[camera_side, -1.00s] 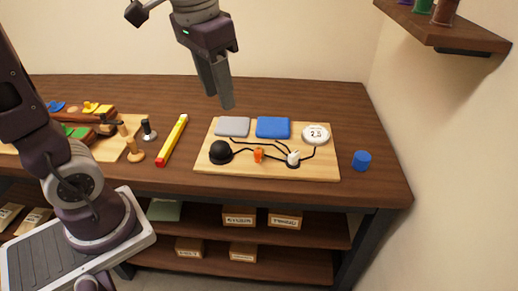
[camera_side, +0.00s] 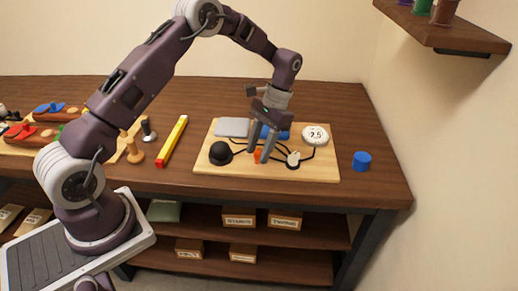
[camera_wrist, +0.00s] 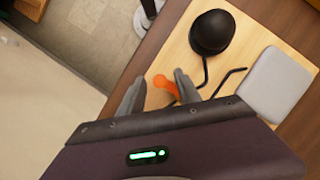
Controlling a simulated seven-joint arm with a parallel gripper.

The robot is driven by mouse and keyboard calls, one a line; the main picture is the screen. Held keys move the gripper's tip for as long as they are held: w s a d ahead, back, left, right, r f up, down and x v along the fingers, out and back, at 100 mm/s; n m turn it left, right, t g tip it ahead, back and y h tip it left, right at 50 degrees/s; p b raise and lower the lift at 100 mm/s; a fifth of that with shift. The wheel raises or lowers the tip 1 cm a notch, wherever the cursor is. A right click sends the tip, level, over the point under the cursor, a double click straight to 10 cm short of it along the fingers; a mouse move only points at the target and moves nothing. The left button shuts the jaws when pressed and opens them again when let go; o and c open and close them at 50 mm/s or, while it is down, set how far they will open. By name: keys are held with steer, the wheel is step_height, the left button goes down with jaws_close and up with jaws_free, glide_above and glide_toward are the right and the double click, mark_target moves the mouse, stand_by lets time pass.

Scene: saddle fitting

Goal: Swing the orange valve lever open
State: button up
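The orange valve lever (camera_side: 257,156) is small and sits near the front middle of a light wooden board (camera_side: 215,168). My gripper (camera_side: 260,154) points down at the lever, with its fingers apart. In the wrist view the orange lever (camera_wrist: 165,86) shows between the two fingertips of my gripper (camera_wrist: 160,82), nearer the right finger. That finger partly overlaps the lever's end, and I cannot tell whether they touch. Clear space shows at the left finger. The valve body under the lever is not clearly visible.
On the board are a black dome (camera_side: 220,153), a grey pad (camera_side: 232,127), a blue pad (camera_side: 284,134) partly behind my gripper, a round white gauge (camera_side: 315,135), a white knob (camera_side: 293,159) and black lines. A blue cylinder (camera_side: 361,161) and a yellow bar (camera_side: 173,141) flank the board.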

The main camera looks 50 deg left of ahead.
steer(key=shift+f, duration=0.1)
steer(key=shift+c, duration=0.2)
jaws_close()
steer(key=m, duration=0.2)
steer(key=s+a+m+y, duration=0.1)
steer(key=m+y, duration=0.1)
steer(key=m, duration=0.1)
steer(key=shift+s+a+m+t, duration=0.15)
steer(key=shift+a+m+t, duration=0.15)
steer(key=shift+a, duration=0.05)
steer(key=m, duration=0.1)
steer(key=a+m+t+y, duration=0.1)
steer(key=m, duration=0.1)
steer(key=shift+s+a, duration=0.1)
steer(key=shift+s, duration=0.05)
steer(key=shift+a+m+t+y, duration=0.2)
steer(key=shift+a+m+y, duration=0.05)
steer(key=shift+m, duration=0.55)
steer(key=shift+a+m+t+y, duration=0.2)
steer(key=shift+a+m+y, duration=0.05)
steer(key=shift+m, duration=0.55)
steer(key=shift+a, duration=0.1)
steer(key=shift+o, duration=0.2)
jaws_free()
